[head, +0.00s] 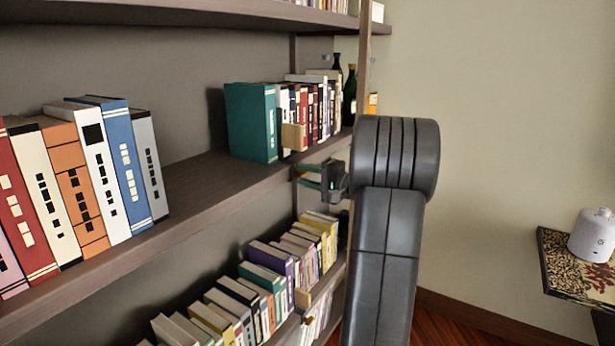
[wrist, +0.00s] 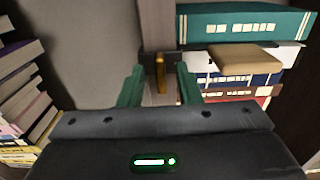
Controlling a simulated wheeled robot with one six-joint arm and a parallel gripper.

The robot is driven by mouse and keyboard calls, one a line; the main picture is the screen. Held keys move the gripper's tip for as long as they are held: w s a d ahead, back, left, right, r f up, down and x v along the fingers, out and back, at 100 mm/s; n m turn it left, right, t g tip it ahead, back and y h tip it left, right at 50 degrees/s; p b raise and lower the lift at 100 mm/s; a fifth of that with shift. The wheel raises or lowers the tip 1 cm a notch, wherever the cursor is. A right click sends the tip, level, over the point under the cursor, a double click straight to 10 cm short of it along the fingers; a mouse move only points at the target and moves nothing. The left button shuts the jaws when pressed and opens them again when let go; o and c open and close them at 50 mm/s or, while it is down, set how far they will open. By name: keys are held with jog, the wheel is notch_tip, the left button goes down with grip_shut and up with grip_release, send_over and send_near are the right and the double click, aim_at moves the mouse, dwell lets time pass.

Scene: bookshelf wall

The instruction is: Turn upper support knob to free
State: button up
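The upper support knob, a narrow brass-coloured piece (wrist: 161,76), shows in the wrist view at the end of a grey-brown upright. It lies between the two green fingers of my gripper (wrist: 159,84), with a visible gap on each side. In the head view my gripper (head: 302,174) is at the front edge of the middle shelf, its fingers pointing left towards the upright. It is open and I see no contact with the knob.
A tan block (head: 293,137) stands against the books on the middle shelf (head: 190,190), beside a teal book (head: 252,122). A similar block (head: 303,299) and small knob (head: 308,320) are on the lower shelf. A side table with a white device (head: 592,236) stands right.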

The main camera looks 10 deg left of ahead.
jog(key=shift+d, duration=0.1)
jog(key=v, duration=1.3)
jog(key=shift+s+d+b, duration=0.15)
jog(key=shift+d+b, duration=0.15)
jog(key=shift+b, duration=0.05)
jog(key=shift+a, duration=0.1)
jog(key=x, duration=1.4)
jog(key=shift+p, duration=0.4)
